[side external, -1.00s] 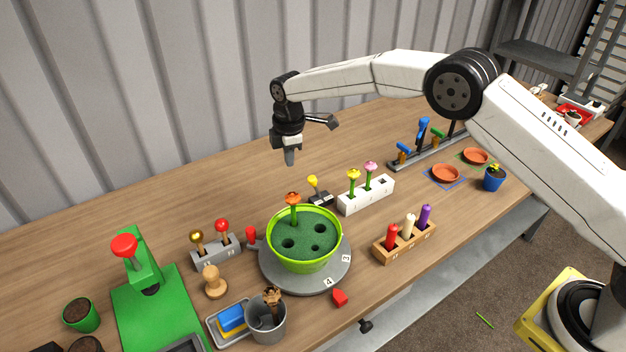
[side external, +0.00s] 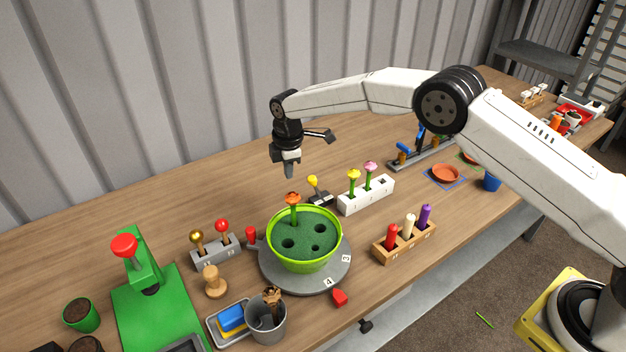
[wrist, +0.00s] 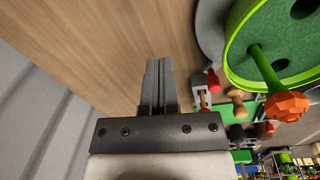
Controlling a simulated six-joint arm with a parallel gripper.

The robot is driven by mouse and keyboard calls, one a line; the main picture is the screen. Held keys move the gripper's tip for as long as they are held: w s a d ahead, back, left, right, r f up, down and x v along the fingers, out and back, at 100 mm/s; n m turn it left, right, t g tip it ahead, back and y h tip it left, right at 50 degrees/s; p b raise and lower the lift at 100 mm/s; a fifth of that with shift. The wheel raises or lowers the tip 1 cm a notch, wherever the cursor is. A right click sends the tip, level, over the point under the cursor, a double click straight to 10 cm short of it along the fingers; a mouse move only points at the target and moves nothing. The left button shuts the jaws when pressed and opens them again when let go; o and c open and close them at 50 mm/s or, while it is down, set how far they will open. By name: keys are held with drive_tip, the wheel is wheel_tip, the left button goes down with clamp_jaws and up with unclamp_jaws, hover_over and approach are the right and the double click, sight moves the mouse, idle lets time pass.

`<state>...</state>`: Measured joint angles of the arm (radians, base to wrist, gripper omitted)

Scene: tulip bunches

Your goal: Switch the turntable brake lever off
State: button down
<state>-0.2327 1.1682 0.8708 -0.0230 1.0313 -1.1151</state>
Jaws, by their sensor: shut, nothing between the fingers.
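The grey round turntable (side external: 335,270) carries a green bowl (side external: 305,263) with one orange flower (side external: 292,198) in it. At its back edge a short lever with a yellow knob (side external: 313,181) stands on a small dark base. At its left edge is a red knob (side external: 251,234). I cannot tell for certain which is the brake lever. My gripper (side external: 289,172) is shut and empty, pointing down in the air behind the bowl, apart from both knobs. In the wrist view its closed fingers (wrist: 158,85) show beside the turntable rim (wrist: 208,35); the yellow knob is not visible there.
A white block (side external: 366,195) with two flowers stands right of the yellow knob. A grey block (side external: 216,255) with gold and red knobs is to the left. A wooden block (side external: 404,243) with coloured pegs is at the front right.

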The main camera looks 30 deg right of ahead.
sight(314, 177)
drive_tip(key=f, duration=0.6)
drive_tip(key=shift+w, duration=0.2)
drive_tip(key=shift+s+d+r, duration=0.15)
drive_tip(key=shift+d+r, duration=0.05)
drive_tip(key=shift+d, duration=0.4)
drive_tip(key=shift+s+d+r, duration=0.15)
drive_tip(key=shift+d+r, duration=0.05)
drive_tip(key=shift+d, duration=0.45)
drive_tip(key=shift+s+d+r, duration=0.15)
drive_tip(key=shift+d+r, duration=0.05)
drive_tip(key=shift+d, duration=0.4)
drive_tip(key=shift+d+r+y, duration=0.2)
drive_tip(key=shift+d+y, duration=0.25)
drive_tip(key=shift+y, duration=0.05)
drive_tip(key=shift+d+r+y, duration=0.25)
drive_tip(key=shift+d+y, duration=0.4)
drive_tip(key=shift+y, duration=0.05)
drive_tip(key=d+y, duration=0.2)
drive_tip(key=y, duration=0.1)
drive_tip(key=shift+d+r, duration=0.2)
drive_tip(key=shift+d, duration=1.05)
drive_tip(key=shift+d, duration=0.15)
